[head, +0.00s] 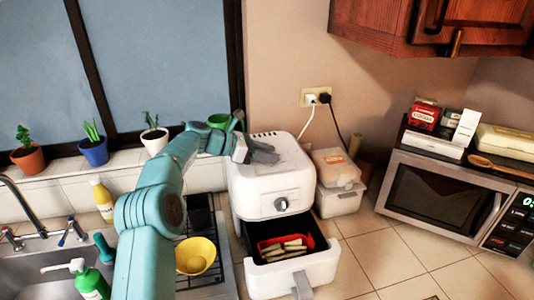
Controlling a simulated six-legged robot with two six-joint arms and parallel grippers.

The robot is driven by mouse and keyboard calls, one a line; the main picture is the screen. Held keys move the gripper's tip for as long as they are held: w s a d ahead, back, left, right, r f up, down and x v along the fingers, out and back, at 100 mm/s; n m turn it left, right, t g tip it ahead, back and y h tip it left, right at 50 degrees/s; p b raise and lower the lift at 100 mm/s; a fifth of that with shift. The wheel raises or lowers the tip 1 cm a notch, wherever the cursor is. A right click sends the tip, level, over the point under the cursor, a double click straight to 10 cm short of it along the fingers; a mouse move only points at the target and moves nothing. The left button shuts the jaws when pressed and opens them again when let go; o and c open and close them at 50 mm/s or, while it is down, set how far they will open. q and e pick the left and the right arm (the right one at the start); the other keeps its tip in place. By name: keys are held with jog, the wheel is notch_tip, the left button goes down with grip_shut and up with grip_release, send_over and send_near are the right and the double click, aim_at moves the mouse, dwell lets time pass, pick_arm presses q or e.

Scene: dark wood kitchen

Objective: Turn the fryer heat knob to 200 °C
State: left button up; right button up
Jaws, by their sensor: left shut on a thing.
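The white air fryer (270,177) stands on the tiled counter. Its round heat knob (281,204) is on the front below the top; its setting is too small to read. The fryer drawer (323,266) is pulled out, with pale food sticks (285,250) and a red item (309,241) inside. My left gripper (264,153) is over the back left of the fryer's top, behind and above the knob, and apart from it. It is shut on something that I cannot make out. My right gripper is not in view.
Lidded containers (337,170) stand close to the fryer's right side. A yellow bowl (195,256) sits on the dish rack at left, beside the sink (40,268). Potted plants (93,150) line the sill. A microwave (440,190) is at right; the counter before it is clear.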

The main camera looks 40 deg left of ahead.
pick_arm(q)
jog(key=shift+r, duration=0.2)
jog(key=o, duration=1)
jog(key=shift+s+a, duration=0.3)
jog(key=shift+a, duration=0.05)
jog(key=b+v, duration=0.1)
jog(key=v, duration=1.4)
jog(key=shift+s+r, duration=0.1)
jog(key=shift+r, duration=0.05)
jog(key=shift+s+a, duration=0.1)
